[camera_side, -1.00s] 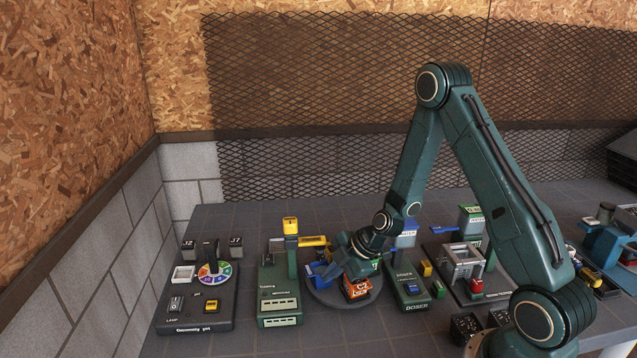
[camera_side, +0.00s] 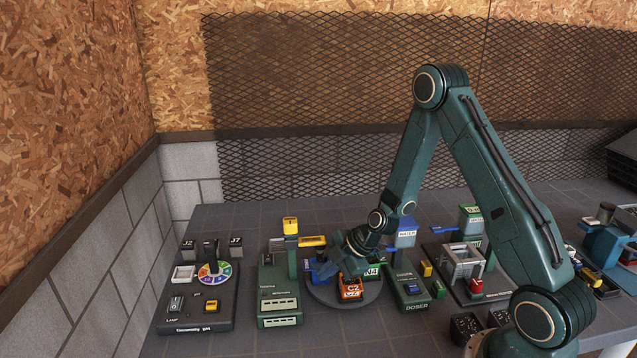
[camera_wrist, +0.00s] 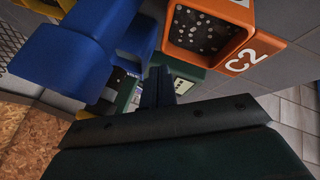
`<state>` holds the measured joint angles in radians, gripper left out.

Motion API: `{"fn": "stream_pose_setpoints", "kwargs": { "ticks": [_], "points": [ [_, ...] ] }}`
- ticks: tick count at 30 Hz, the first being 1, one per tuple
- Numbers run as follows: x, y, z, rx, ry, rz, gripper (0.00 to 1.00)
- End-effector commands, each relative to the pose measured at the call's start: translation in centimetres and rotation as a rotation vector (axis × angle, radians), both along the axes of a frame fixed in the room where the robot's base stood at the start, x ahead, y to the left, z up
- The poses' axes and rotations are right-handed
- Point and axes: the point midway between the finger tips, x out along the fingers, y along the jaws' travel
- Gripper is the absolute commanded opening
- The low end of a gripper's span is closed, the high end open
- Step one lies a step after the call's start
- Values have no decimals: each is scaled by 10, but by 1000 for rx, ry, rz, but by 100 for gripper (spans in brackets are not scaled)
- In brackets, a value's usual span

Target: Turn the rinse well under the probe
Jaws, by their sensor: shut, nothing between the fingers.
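A dark round turntable (camera_side: 374,298) carries an orange cup marked C2 (camera_side: 351,289) at its front, a green block marked N4 (camera_side: 373,270) at its right and a blue well (camera_side: 319,270) at its left. I cannot read which is the rinse well. The probe station (camera_side: 279,300) stands left of the turntable, its yellow arm (camera_side: 312,241) reaching toward the blue well. My gripper (camera_side: 330,273) is shut and empty, low over the turntable between the blue well and C2. In the wrist view, its fingers (camera_wrist: 157,85) are between the blue well (camera_wrist: 60,45) and the orange cup (camera_wrist: 210,35).
The doser (camera_side: 410,290) stands close on the right of the turntable. A lamp panel with a coloured dial (camera_side: 214,272) is at the far left. A grey frame station (camera_side: 462,262) is further right. The table front is clear.

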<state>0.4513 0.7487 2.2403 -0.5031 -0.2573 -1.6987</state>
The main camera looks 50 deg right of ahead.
Motion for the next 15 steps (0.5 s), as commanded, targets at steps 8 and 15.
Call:
{"fn": "stream_pose_setpoints", "kwargs": {
  "ticks": [8, 15],
  "points": [
    [-3, -2, 5, 0, -1, 0, 0],
    [-13, -7, 20, -1, -1, -2, 0]
  ]
}}
